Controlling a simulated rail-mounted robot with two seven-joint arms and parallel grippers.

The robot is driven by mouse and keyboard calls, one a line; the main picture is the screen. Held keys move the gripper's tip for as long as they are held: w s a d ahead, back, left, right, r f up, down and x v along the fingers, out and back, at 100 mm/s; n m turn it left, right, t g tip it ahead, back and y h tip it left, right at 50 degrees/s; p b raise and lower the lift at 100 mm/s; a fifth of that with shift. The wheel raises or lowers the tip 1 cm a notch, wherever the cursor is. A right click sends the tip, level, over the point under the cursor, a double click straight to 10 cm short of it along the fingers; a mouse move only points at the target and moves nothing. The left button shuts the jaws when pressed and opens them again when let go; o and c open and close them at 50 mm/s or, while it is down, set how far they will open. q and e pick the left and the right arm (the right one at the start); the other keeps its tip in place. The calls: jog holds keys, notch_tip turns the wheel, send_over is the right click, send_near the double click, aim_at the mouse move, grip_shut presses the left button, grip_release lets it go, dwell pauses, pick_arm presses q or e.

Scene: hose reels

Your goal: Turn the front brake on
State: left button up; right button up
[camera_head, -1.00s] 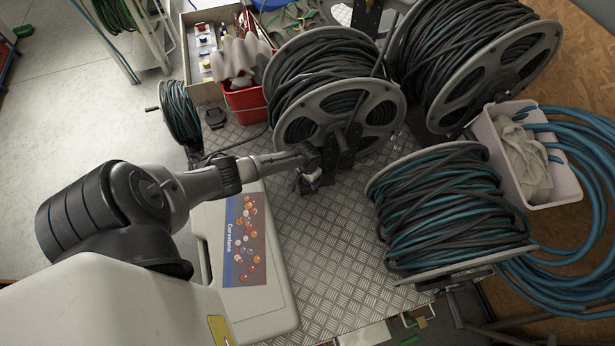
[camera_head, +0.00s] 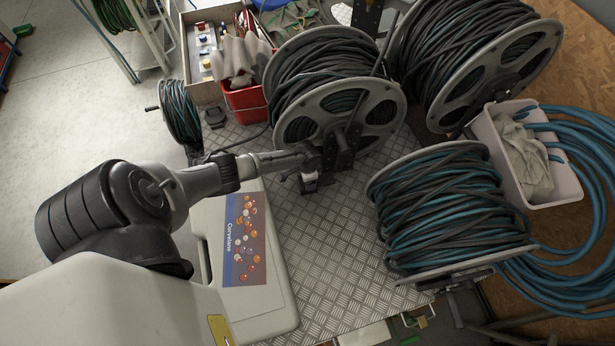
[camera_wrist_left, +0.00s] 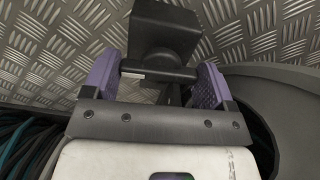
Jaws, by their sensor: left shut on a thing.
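The middle hose reel (camera_head: 340,105) has a grey flanged drum wound with black hose and a dark upright bracket (camera_head: 343,148) at its near side. My left gripper (camera_head: 310,180) is low beside this bracket, just above the metal deck. In the left wrist view, the purple-padded fingers of my left gripper (camera_wrist_left: 157,80) are shut on a dark bar-like brake handle (camera_wrist_left: 165,72), with a black block (camera_wrist_left: 163,35) beyond it. In the head view the gripper largely hides the handle. My right gripper is in neither view.
A teal-and-black hose reel (camera_head: 440,215) stands to the right, and another large reel (camera_head: 475,65) behind. A white case (camera_head: 205,262) lies below my left arm. A red bucket (camera_head: 245,103) stands behind left. Bare checker-plate deck (camera_head: 335,250) lies in front.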

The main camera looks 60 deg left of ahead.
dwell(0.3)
pick_arm(q)
jog(key=o, duration=0.8)
jog(key=shift+o, duration=0.2)
notch_tip(320, 180, up, 14)
jog(key=p, duration=0.2)
jog(key=shift+p, duration=0.4)
jog(key=shift+f, duration=0.1)
